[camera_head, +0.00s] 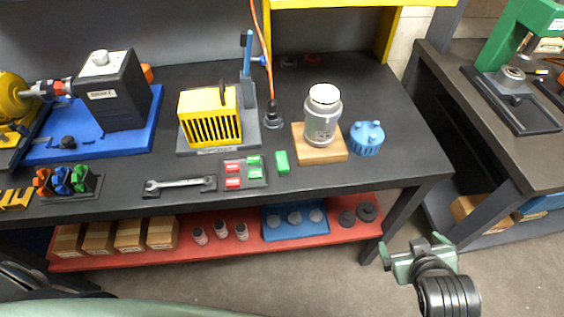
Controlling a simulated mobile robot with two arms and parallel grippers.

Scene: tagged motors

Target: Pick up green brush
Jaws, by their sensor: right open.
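A small green block (282,162), which looks like the green brush, rests on the dark workbench (330,178) just right of a small dark tray (246,186). The tray holds red blocks (232,183) on its left and green blocks (253,160) on its right. My right gripper (411,246) is open and empty, below and to the right of the bench's front edge, well away from the green block. My left gripper is out of view.
A wrench (180,184) lies left of the tray. A yellow slotted housing (210,116) stands behind it. A silver motor can (322,115) on a wooden block (319,150) and a blue part (367,138) stand to the right. A red shelf (335,230) runs below the bench.

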